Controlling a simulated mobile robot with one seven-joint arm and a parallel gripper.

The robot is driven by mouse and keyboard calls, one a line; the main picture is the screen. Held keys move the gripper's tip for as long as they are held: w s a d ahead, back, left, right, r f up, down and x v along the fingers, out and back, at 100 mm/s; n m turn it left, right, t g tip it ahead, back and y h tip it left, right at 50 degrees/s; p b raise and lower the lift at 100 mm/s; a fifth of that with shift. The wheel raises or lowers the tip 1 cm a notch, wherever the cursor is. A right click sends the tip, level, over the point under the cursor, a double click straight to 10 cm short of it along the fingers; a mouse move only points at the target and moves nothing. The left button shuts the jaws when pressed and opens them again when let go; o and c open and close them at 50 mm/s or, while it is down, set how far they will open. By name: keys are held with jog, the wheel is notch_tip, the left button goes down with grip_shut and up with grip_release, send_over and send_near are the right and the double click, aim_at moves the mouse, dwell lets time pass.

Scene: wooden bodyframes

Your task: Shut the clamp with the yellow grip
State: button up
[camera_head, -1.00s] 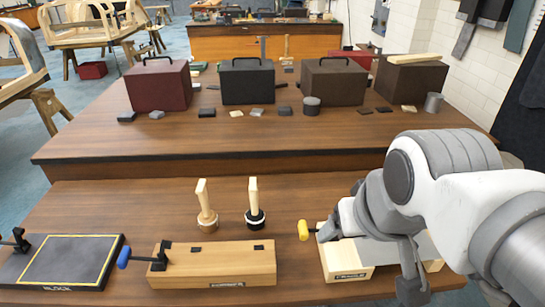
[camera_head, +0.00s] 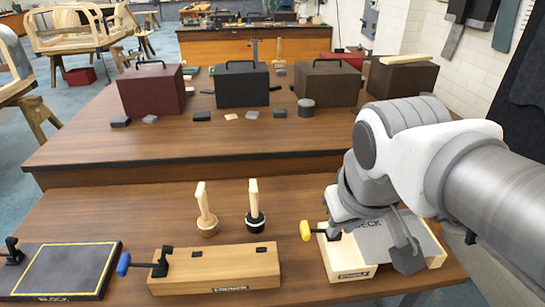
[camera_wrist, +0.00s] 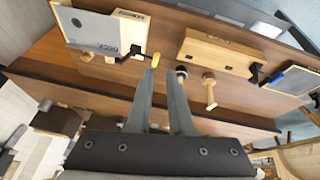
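The clamp with the yellow grip (camera_head: 305,230) sits at the left edge of a light wooden block (camera_head: 352,274) with a grey plate on it. Its grip sticks out to the left, over the bench; its black body (camera_head: 334,232) is partly hidden by my arm. In the wrist view the yellow grip (camera_wrist: 156,60) lies just beyond the tip of my left-hand finger. My gripper (camera_wrist: 162,72) is open and empty, with a narrow gap between its fingers. In the head view my gripper (camera_head: 407,256) points down over the block's right part.
A wooden block with a blue-grip clamp (camera_head: 124,264) stands left, and a dark board (camera_head: 65,270) further left. Two wooden-handled tools (camera_head: 206,210) (camera_head: 255,207) stand behind the middle block. Several boxes (camera_head: 242,84) stand on the raised bench behind.

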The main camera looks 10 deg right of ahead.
jog(key=w+f+n+b, duration=0.1)
jog(key=w, duration=0.1)
jog(key=w+f+n+g+h+b, duration=0.1)
jog(key=w+f+n, duration=0.1)
jog(key=w+f+n+g+h+b, duration=0.1)
jog(key=w, duration=0.2)
jog(key=shift+a+f+n, duration=0.3)
jog(key=shift+a+f, duration=0.1)
grip_shut()
jog(key=w+a+f+n+g+h+b, duration=0.1)
jog(key=w+a+f+n+h+b, duration=0.4)
jog(key=w+f, duration=0.55)
jog(key=w+a+f+n+g+h+b, duration=0.1)
jog(key=w+a+f+n+g+b, duration=0.15)
jog(key=w+f+n, duration=0.75)
jog(key=s+d+f+m, duration=0.1)
jog(key=d+f, duration=0.1)
jog(key=f, duration=0.1)
jog(key=s+d+f+m+b, duration=0.1)
jog(key=d+f, duration=0.1)
jog(key=f, duration=0.1)
jog(key=s+d+f+m+t+b, duration=0.1)
jog(key=d+f, duration=0.1)
jog(key=f, duration=0.1)
jog(key=shift+s+f, duration=0.2)
jog(key=shift+f, duration=0.2)
notch_tip(320, 180, up, 3)
jog(key=shift+d+f, duration=0.1)
jog(key=shift+d+r, duration=0.1)
jog(key=shift+r, duration=0.7)
